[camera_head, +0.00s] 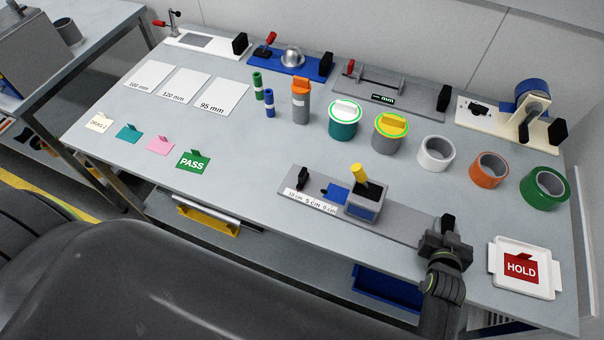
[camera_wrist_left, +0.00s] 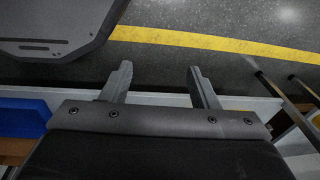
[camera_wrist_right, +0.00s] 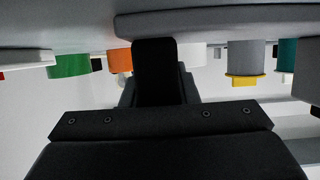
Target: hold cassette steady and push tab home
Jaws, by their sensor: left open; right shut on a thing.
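A grey block (camera_head: 363,209), apparently the cassette, sits on a long grey plate (camera_head: 399,226) with a ruler label. A yellow tab (camera_head: 359,174) leans out of its dark top. A blue patch (camera_head: 336,194) lies on the plate at its left. My right gripper (camera_head: 447,236) is at the plate's right end, apart from the block. It is shut on a black upright block (camera_head: 448,221), which also shows dark in the right wrist view (camera_wrist_right: 155,72). My left gripper (camera_wrist_left: 158,70) is open and empty above the floor, outside the head view.
A white tray with a red HOLD card (camera_head: 521,268) stands right of my right gripper. Tape rolls (camera_head: 489,170) and lidded pots (camera_head: 343,121) stand behind the plate. Fixtures line the back edge. A green PASS card (camera_head: 193,161) lies left; the table between it and the plate is clear.

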